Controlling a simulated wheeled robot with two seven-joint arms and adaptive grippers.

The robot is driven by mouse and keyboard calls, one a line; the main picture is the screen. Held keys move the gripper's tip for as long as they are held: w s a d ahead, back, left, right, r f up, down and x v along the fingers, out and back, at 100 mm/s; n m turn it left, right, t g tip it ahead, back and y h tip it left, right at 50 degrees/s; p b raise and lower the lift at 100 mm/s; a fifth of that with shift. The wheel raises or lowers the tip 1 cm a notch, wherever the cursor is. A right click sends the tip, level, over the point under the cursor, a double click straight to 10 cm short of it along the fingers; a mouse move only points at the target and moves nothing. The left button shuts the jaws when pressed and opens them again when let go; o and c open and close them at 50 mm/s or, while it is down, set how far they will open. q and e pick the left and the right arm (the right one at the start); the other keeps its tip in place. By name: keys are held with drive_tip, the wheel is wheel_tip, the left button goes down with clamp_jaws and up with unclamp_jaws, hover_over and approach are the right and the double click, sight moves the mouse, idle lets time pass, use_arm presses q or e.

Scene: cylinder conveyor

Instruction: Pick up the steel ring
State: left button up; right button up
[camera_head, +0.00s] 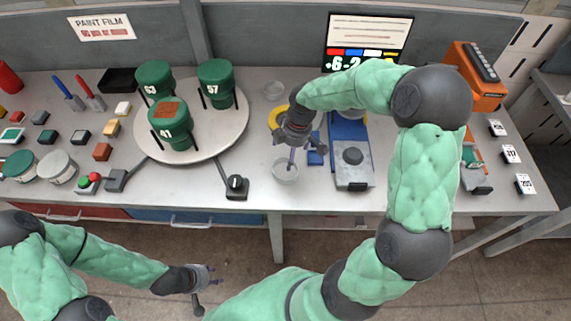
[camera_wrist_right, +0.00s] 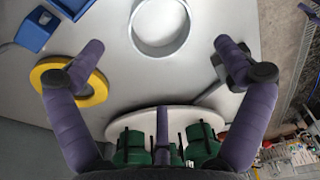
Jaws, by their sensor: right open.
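The steel ring (camera_head: 286,181) lies flat on the table near its front edge in the head view. In the right wrist view the steel ring (camera_wrist_right: 157,52) is a pale grey ring at the top middle, partly cut off by the frame. My right gripper (camera_head: 297,150) is above the table just behind the ring. Its purple fingers are spread wide in the wrist view (camera_wrist_right: 158,47), one on each side of the ring and apart from it, with nothing between them. My left gripper (camera_head: 208,276) is low in front of the table, its fingers apart and empty.
A yellow ring (camera_wrist_right: 95,90) and a blue block (camera_head: 315,157) lie close to my right gripper. A round turntable (camera_head: 230,130) with green containers (camera_head: 172,126) stands left. A blue-and-grey device (camera_head: 353,172) stands right.

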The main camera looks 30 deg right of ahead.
drive_tip(key=b, duration=0.1)
hover_over(284, 173)
drive_tip(key=d, duration=0.1)
drive_tip(key=f, duration=0.5)
drive_tip(key=shift+s, duration=0.4)
drive_tip(key=f, duration=0.1)
drive_tip(key=f+b, duration=0.1)
drive_tip(key=f, duration=0.2)
drive_tip(key=shift+w+a+f, duration=0.2)
drive_tip(key=shift+w+a, duration=0.05)
drive_tip(key=shift+w, duration=0.05)
drive_tip(key=shift+r, duration=0.1)
drive_tip(key=c, duration=1)
